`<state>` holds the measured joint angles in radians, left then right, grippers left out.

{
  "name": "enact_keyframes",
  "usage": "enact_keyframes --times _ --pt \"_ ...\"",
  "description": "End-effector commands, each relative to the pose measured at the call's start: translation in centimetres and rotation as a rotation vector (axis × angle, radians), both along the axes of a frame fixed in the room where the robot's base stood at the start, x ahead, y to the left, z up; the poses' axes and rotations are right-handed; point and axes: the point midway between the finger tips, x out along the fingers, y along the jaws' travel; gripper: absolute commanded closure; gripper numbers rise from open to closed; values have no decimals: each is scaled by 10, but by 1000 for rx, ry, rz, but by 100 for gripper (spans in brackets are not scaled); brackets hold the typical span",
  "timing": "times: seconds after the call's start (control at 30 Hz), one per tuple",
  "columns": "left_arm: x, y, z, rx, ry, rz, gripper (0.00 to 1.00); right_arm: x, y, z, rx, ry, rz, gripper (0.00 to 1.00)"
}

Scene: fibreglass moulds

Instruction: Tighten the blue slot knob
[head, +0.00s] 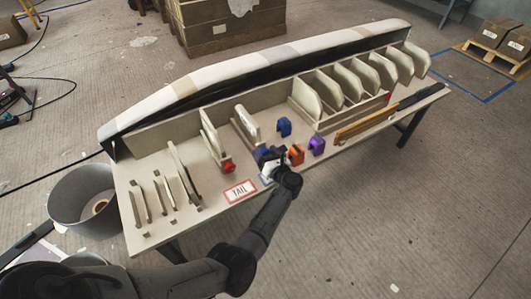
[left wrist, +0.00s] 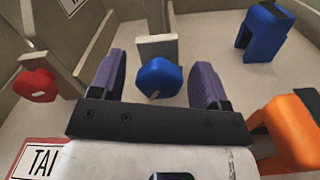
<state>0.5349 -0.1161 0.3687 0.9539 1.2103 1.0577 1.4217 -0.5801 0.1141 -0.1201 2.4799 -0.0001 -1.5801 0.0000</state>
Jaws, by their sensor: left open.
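The blue slot knob (left wrist: 160,78) is a rounded blue knob at the front end of a pale upright slot board (left wrist: 157,46). In the left wrist view it sits between the two purple-padded fingers of my left gripper (left wrist: 158,70), with a gap on each side. The gripper is open and empty. In the head view my left gripper (head: 268,158) is over the front of the bench, and it largely hides the knob there. My right gripper is not in view.
A red knob (left wrist: 36,85) is to the left. A blue clamp (left wrist: 263,32) stands behind right, and an orange clamp (left wrist: 290,128) is close by my gripper's right side. A purple clamp (head: 316,145) stands farther right. A TAIL sign (head: 241,190) lies at the bench's front edge.

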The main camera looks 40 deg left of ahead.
Motion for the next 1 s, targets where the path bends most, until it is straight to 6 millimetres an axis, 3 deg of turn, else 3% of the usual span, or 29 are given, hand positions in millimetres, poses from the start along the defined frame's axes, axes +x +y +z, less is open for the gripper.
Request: enact_keyframes --times 0.5,1.0 --pt "-18 -61 1 -1 0 -2 31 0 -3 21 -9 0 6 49" --pt "-21 -71 0 0 0 0 31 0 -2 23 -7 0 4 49"
